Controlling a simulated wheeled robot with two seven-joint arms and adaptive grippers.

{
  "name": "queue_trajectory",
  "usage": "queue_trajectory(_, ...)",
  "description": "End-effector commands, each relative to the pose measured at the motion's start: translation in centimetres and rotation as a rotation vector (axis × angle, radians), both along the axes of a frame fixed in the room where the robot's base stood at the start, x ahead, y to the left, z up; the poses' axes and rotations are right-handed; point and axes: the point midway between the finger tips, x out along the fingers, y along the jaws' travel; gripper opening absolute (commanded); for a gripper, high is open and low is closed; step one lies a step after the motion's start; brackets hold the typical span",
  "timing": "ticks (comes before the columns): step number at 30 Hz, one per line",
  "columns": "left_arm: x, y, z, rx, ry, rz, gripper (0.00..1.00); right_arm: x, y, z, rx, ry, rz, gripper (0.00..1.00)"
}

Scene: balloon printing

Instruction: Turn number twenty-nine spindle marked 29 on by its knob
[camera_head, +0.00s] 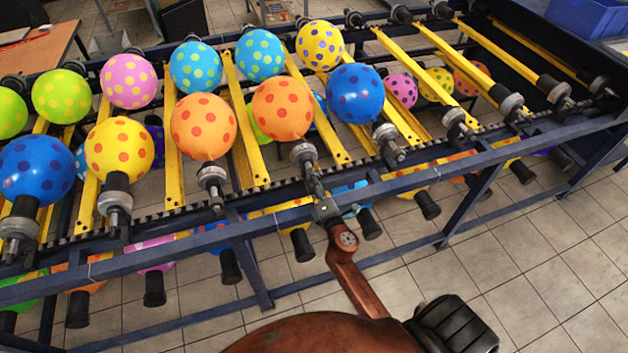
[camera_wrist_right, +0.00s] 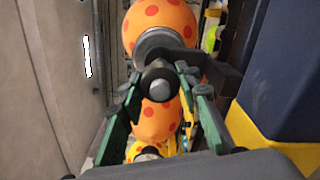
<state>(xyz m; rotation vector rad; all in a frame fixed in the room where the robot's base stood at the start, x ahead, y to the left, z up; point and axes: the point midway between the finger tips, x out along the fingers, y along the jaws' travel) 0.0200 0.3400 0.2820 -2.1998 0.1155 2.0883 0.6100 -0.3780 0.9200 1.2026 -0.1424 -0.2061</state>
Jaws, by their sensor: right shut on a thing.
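An orange balloon with red dots (camera_head: 283,108) sits on a spindle whose grey metal end (camera_head: 304,152) points to the near rail. My right gripper (camera_head: 313,184) reaches up over that rail to this spindle end. In the right wrist view, the gripper's green fingers (camera_wrist_right: 158,92) stand either side of the spindle's round knob (camera_wrist_right: 159,88), shut on it. The same orange balloon (camera_wrist_right: 160,25) shows behind the grey collar (camera_wrist_right: 160,45). No number 29 can be read in either view. My left gripper is not in view.
Another orange balloon spindle (camera_head: 211,180) is to the left and a blue balloon (camera_head: 355,94) to the right, close by. The dark blue rail (camera_head: 420,190) runs under the spindle ends. Black-ended spindles (camera_head: 302,245) hang below. Tiled floor (camera_head: 560,250) is clear at right.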

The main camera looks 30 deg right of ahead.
Motion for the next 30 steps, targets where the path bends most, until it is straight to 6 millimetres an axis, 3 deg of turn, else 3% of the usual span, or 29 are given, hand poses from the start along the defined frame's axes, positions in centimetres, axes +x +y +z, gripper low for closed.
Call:
queue_trajectory(9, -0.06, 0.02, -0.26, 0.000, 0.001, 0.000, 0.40, -0.04, -0.04, -0.08, 0.132, -0.031, -0.001, 0.07)
queue_trajectory(26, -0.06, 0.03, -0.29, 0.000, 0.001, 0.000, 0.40, -0.05, -0.06, -0.08, 0.163, -0.038, -0.002, 0.07)
queue_trajectory(27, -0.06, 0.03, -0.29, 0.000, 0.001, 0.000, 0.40, -0.05, -0.06, -0.08, 0.163, -0.038, -0.002, 0.31)
queue_trajectory(30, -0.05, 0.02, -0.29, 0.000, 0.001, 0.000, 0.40, -0.03, -0.05, -0.07, 0.163, -0.038, -0.002, 0.38)
